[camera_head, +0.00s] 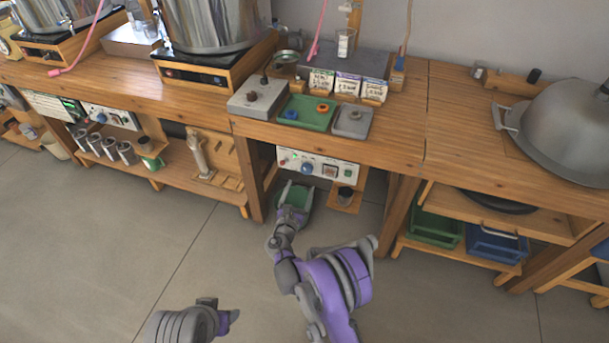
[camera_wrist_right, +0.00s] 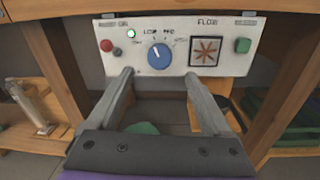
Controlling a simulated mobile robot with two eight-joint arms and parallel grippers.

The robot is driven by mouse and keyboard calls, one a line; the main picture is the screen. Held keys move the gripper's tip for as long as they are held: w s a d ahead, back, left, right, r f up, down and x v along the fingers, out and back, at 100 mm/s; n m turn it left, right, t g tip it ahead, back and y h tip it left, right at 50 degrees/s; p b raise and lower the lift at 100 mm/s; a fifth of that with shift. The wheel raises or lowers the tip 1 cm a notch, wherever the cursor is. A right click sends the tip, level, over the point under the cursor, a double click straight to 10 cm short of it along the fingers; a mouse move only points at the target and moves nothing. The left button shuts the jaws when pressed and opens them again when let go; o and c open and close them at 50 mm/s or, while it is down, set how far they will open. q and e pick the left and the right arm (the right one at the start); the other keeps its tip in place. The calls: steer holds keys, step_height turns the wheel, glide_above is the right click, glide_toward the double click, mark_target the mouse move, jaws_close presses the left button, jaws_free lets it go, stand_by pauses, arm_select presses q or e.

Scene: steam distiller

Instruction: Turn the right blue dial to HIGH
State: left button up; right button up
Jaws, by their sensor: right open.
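The right blue dial (camera_wrist_right: 160,53) is on a pale control panel (camera_wrist_right: 215,33) under the bench; it also shows in the head view (camera_head: 307,168). Its white pointer mark tilts up and left, toward the LOW label. Small labels lie in an arc above it; the rightmost is hard to read. My right gripper (camera_wrist_right: 159,74) is open and empty, its fingers apart just below and in front of the dial, not touching it as far as I can see. It also shows in the head view (camera_head: 292,192), below the panel. Only a part of my left arm shows at the bottom.
The same panel has a red button (camera_wrist_right: 106,45), a lit green lamp (camera_wrist_right: 131,34), a FLOW display (camera_wrist_right: 205,51) and a green button (camera_wrist_right: 242,45). The bench edge overhangs it, with wooden legs on both sides. Another panel (camera_head: 110,117) is at far left.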

mark_target(306, 171)
steer(key=x, duration=0.7)
steer(key=shift+w+d+b, duration=0.1)
steer(key=shift+w+b, duration=0.25)
steer(key=shift+c, duration=0.3)
jaws_close()
